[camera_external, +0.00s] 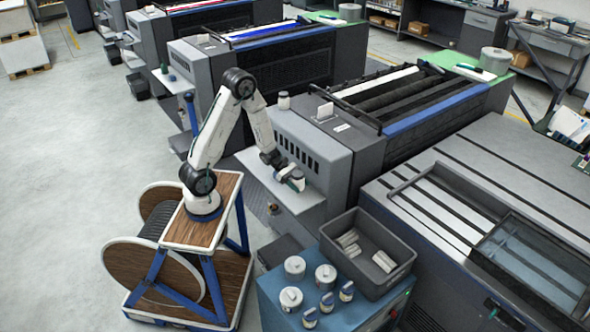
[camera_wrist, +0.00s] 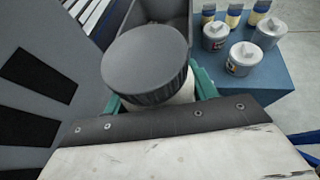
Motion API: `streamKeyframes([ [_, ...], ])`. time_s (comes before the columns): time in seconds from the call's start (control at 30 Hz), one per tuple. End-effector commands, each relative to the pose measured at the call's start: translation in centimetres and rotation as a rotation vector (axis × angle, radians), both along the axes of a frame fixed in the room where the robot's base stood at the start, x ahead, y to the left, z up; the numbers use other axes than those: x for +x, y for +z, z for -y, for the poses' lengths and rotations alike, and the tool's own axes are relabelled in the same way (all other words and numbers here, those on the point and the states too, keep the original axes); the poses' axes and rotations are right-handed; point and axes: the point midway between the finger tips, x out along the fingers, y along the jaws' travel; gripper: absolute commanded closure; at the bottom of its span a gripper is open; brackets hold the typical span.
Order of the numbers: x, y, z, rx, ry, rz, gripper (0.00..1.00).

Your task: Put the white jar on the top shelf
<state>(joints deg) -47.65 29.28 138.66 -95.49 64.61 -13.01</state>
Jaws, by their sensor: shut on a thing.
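My gripper (camera_external: 286,176) is shut on a jar (camera_external: 297,184) with a white body and a wide dark grey lid. In the wrist view the lid (camera_wrist: 145,60) fills the space beyond the wrist, and the green fingers of my gripper (camera_wrist: 158,92) show on both sides of the white body. The jar is in front of the grey machine's side, near a low light-grey ledge (camera_external: 298,205); I cannot tell whether it touches anything. Another small pale jar (camera_external: 284,100) stands on the machine's upper ledge. I cannot tell which surface is the top shelf.
A grey crate (camera_external: 336,222) with white cylinders stands on a blue cabinet (camera_external: 268,293), with several pale tins and small blue-labelled jars beside it. The slotted machine side (camera_external: 330,160) is close to my gripper. Floor (camera_external: 100,120) is clear at left.

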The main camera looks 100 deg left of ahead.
Motion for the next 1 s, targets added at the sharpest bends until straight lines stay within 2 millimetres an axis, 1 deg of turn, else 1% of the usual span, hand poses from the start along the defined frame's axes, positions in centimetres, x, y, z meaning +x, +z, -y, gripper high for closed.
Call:
streamKeyframes([
  [0.03,0.0,-1.0,0.1,-0.004,0.000,-0.004,0.69],
  [0.1,-0.1,-2.0,0.1,-0.004,-0.001,-0.003,0.69],
  [0.2,0.0,-2.9,0.0,-0.003,0.000,-0.002,0.69],
  [0.37,0.0,-3.9,0.0,-0.003,-0.001,-0.002,0.69],
  [0.5,0.0,-5.8,0.0,-0.004,0.000,-0.002,0.69],
  [0.6,0.0,-6.7,0.1,-0.003,-0.001,-0.002,0.69],
  [0.97,0.0,-7.1,0.0,-0.001,-0.001,-0.001,0.69],
  [1.0,0.0,-7.0,0.0,0.000,-0.001,0.000,0.35],
])
